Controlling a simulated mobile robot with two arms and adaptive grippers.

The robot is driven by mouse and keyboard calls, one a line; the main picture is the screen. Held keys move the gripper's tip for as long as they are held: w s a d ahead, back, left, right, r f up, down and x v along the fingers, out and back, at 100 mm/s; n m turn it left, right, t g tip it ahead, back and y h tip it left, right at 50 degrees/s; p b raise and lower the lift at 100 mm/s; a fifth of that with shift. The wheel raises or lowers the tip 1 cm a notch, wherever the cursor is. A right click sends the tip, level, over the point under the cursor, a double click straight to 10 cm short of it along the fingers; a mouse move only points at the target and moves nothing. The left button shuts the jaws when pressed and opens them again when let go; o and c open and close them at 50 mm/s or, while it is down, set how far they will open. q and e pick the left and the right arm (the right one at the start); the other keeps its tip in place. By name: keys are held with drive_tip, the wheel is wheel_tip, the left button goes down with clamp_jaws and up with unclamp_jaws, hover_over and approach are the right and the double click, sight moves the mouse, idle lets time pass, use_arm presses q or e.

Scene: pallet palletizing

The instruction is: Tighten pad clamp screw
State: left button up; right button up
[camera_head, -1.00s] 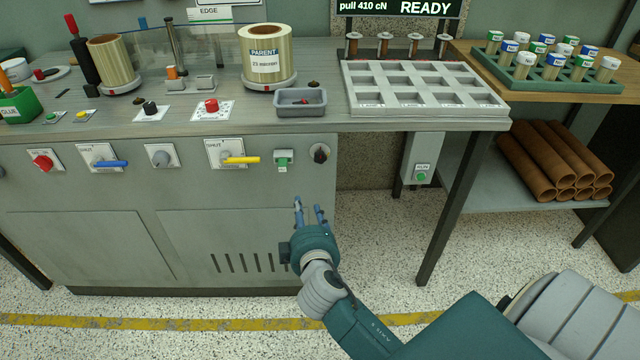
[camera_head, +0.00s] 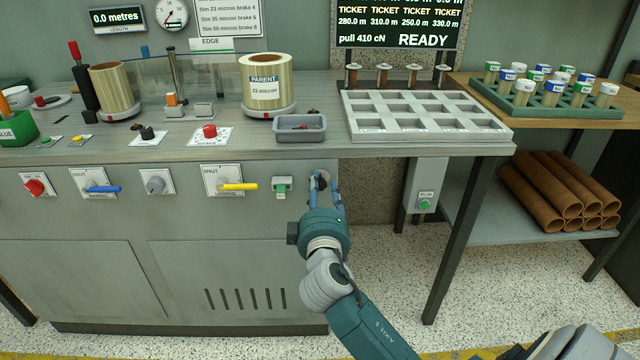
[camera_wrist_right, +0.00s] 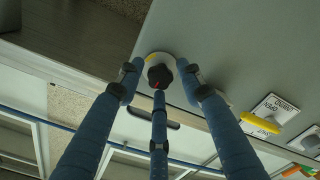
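The pad clamp screw appears as a small black knob (camera_head: 321,181) at the right end of the machine's front panel. My left gripper is not in view.
Left of the knob are a green-white switch (camera_head: 282,186) and a yellow-handled valve (camera_head: 238,186). A grey tray (camera_head: 300,128) sits on the bench edge above. A RUN button box (camera_head: 425,195) hangs to the right. A display (camera_head: 400,25) reads READY. The floor below the panel is clear.

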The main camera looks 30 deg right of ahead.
drive_tip(key=shift+w, duration=0.1)
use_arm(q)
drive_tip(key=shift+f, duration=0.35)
use_arm(e)
drive_tip(key=shift+v, duration=0.95)
drive_tip(key=shift+s+a, duration=0.1)
drive_tip(key=shift+s, duration=0.15)
drive_tip(key=shift+p, duration=0.4)
drive_tip(key=n+p, duration=0.2)
drive_tip(key=n, duration=0.1)
drive_tip(key=shift+n+p, duration=0.3)
drive_tip(key=shift+p, duration=0.1)
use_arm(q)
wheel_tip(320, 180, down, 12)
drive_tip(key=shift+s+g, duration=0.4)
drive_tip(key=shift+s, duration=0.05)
